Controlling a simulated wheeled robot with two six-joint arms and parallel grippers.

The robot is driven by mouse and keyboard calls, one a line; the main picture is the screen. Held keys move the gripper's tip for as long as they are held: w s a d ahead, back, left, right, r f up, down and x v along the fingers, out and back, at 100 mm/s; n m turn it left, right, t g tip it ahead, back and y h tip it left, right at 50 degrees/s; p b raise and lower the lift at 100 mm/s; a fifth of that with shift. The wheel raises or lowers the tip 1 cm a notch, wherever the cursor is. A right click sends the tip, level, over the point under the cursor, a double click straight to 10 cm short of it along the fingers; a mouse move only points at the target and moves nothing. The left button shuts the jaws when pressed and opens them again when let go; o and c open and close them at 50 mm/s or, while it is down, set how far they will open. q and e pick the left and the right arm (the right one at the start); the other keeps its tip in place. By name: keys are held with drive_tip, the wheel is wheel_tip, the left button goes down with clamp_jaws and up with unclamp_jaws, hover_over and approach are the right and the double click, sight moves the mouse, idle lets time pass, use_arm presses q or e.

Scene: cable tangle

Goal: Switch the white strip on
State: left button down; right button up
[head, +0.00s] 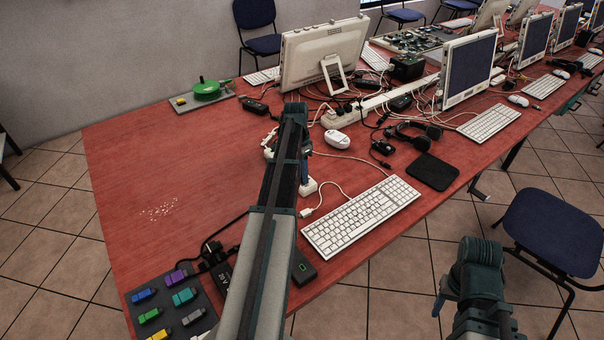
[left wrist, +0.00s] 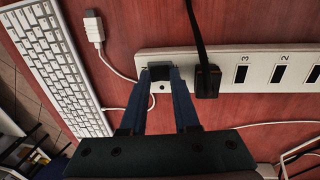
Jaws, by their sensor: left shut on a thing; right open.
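The white strip (left wrist: 222,74) crosses the right half of the left wrist view, with numbered dark openings. A black plug with a thick cable (left wrist: 207,80) sits on it, right of my gripper. My left gripper (left wrist: 160,72) is at the strip's left end, its blue fingers shut on a small dark part (left wrist: 160,71); I cannot tell whether this is the switch or a plug. In the head view my left arm hides most of the strip; a white end (head: 308,187) shows beside it. My right gripper (head: 442,298) is open and empty at the lower right, off the table.
A white keyboard (head: 360,215) and a loose white cable end (left wrist: 95,28) lie near the strip. A white mouse (head: 337,139), headphones (head: 413,135), monitors and tangled cables crowd the back.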

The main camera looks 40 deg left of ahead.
use_arm(q)
drive_tip(key=shift+s+d+y, duration=0.25)
drive_tip(key=shift+d+y, duration=0.15)
drive_tip(key=shift+y, duration=0.1)
drive_tip(key=shift+d+t+y, duration=0.15)
drive_tip(key=shift+t+y, duration=0.15)
drive_tip(key=shift+y, duration=1)
drive_tip(key=shift+w, duration=0.1)
drive_tip(key=c, duration=0.9)
unclamp_jaws()
